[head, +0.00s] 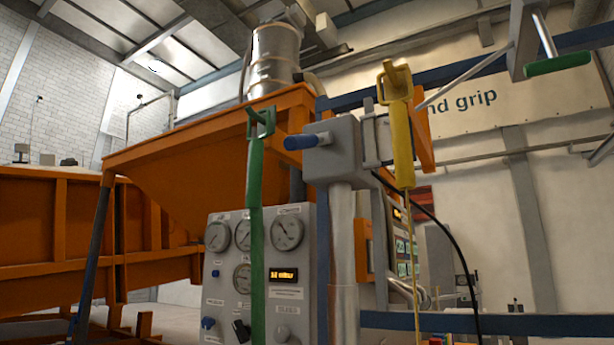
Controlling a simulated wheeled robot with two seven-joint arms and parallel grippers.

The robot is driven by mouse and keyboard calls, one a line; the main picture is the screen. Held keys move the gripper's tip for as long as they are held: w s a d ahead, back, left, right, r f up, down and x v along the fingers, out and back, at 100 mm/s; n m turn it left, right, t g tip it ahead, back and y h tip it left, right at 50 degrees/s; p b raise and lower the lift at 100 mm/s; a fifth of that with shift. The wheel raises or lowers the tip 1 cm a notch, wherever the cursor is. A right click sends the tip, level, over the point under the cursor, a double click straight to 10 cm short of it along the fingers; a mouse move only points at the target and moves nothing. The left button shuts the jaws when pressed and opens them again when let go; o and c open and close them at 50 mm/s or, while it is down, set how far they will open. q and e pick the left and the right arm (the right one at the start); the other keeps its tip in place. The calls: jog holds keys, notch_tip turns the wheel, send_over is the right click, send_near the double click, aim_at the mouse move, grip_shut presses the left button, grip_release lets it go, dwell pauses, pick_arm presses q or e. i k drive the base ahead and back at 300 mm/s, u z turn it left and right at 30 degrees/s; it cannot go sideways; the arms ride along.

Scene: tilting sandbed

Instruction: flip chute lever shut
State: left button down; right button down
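No part is clearly marked as the chute lever, and I cannot tell which handle it is. A short blue handle (301,142) sticks out to the left from a grey box (340,150) on a pale post. A green grip (557,64) sits on a metal rod at the upper right. A long green bar (256,210) with a loop-shaped top stands in front of the orange hopper (190,165). A yellow handle (401,125) with a looped top hangs right of the grey box. Neither of my grippers is in view.
A grey gauge panel (228,290) with dials, knobs and a lit display stands below the hopper. A blue rail (480,323) crosses low at the right. A black cable (452,245) hangs beside the yellow handle. A metal drum (274,58) stands above the hopper.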

aim_at(294, 143)
jog(key=z, duration=0.6)
jog(key=k, duration=0.65)
jog(key=z, duration=0.55)
jog(key=i, duration=0.25)
jog(key=u, duration=0.3)
